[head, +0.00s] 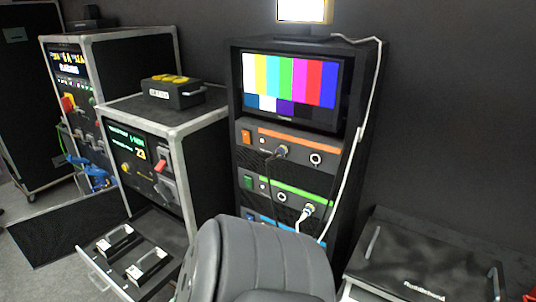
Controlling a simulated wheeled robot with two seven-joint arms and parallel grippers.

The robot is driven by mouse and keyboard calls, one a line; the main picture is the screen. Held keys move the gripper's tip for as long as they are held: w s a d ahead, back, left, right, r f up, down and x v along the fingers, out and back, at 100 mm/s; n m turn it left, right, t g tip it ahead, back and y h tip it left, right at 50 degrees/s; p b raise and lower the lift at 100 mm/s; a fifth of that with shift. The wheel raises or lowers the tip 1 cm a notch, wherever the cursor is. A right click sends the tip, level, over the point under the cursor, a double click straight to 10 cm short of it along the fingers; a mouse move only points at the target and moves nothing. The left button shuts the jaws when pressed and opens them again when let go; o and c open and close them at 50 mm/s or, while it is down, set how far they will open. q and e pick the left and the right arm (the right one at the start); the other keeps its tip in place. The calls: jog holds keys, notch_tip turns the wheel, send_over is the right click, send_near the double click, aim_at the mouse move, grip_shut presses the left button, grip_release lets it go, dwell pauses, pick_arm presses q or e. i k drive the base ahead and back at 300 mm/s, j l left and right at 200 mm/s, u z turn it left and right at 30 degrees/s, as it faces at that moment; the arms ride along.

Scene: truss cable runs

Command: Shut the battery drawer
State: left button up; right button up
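The battery drawer (88,270) is pulled open at the lower left, below the front of a middle equipment case (185,122). Its pale front edge faces the lower left. Two batteries (118,240) (149,266), dark with white labels, lie side by side in it. The drawer's near right end is cut off or hidden at the bottom of the picture. Neither my left nor my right gripper is in view.
A grey padded shape like a seat back (262,262) stands at the bottom centre, right of the drawer. A rack with a colour-bar screen (290,85) stands behind it. A black case (420,262) is at the lower right. Floor (40,275) shows left of the drawer.

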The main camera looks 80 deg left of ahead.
aim_at(153, 227)
jog(key=u, duration=3.8)
